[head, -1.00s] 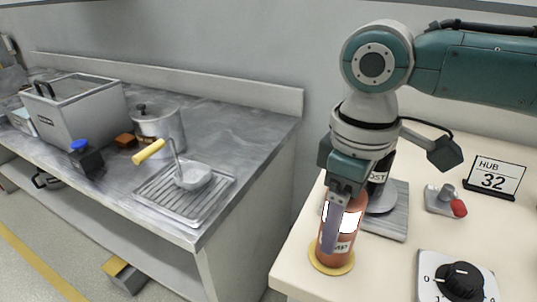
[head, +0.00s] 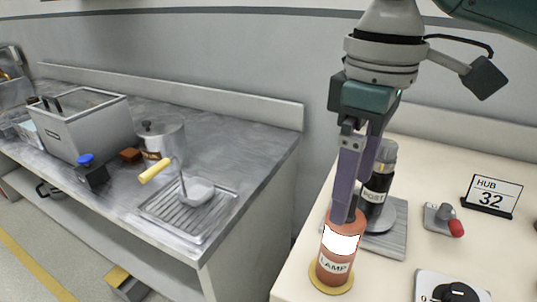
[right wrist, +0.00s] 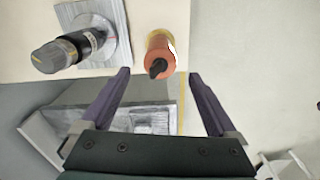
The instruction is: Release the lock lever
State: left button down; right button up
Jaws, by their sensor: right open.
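A small grey fitting (head: 438,217) with a red-tipped lever (head: 456,228) sits on the cream table in the head view, right of the post. It is the only lever-like part I see, and I cannot tell whether it is locked. My right gripper (head: 343,215) points down with its fingers at the top of an orange cylinder (head: 335,265) labelled LAMP. In the right wrist view the gripper (right wrist: 160,74) is open and empty, the black-tipped orange cylinder (right wrist: 161,47) beyond its fingertips. My left gripper is in neither view.
A black post (head: 377,180) stands on a grey plate (head: 388,242) close behind the lamp. A HUB 32 sign (head: 491,196) and a dial plate (head: 428,286) are on the right. A grey counter (head: 235,140) is at left, across a gap.

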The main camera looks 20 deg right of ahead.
aim_at(456, 230)
jog(key=z, duration=1.8)
